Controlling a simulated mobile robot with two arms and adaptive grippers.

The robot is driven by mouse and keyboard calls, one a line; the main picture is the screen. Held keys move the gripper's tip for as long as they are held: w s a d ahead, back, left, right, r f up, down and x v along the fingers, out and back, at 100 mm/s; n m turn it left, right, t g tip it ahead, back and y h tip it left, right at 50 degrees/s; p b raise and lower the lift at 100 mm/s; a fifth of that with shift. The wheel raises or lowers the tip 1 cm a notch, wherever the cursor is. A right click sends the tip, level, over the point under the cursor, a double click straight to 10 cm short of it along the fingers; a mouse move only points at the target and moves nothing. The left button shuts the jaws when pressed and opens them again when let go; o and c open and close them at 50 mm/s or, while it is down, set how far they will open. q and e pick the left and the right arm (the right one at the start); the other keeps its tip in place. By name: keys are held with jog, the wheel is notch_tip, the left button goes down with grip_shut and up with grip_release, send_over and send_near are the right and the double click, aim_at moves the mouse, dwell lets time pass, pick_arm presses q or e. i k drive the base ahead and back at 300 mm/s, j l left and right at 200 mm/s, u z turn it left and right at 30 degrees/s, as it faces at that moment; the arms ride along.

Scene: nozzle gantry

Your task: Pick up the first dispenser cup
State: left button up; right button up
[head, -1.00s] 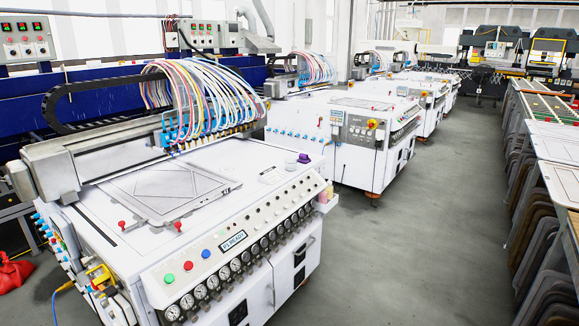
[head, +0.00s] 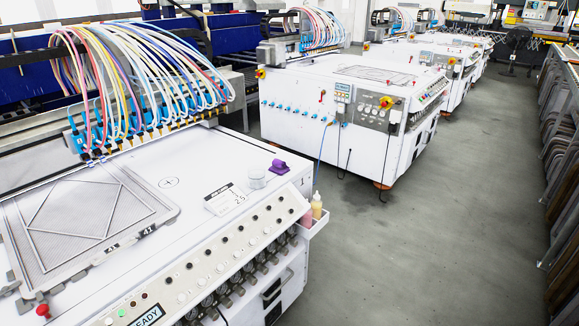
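A small whitish, translucent cup (head: 257,178) stands on the white top of the nearest machine, close to its right corner. A purple piece (head: 279,167) sits just to the right of the cup. I cannot tell from here whether this cup is the dispenser cup of the task. A row of blue nozzles (head: 140,135) with many coloured tubes hangs from the gantry over the machine top. Neither of my grippers is in view.
A white card (head: 225,198) lies left of the cup. A framed plate (head: 85,225) covers the left of the machine top. Small bottles (head: 316,206) stand in a side holder at the right corner. Other white machines (head: 350,110) stand behind. The grey floor aisle (head: 440,220) is clear.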

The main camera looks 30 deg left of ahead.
aim_at(256, 175)
jog(key=i+l+u, duration=0.15)
jog(key=i+u, duration=0.3)
jog(key=i+l+u, duration=0.35)
jog(key=u, duration=0.15)
jog(key=i+l+u, duration=0.45)
jog(key=i+l, duration=0.05)
jog(key=l, duration=0.05)
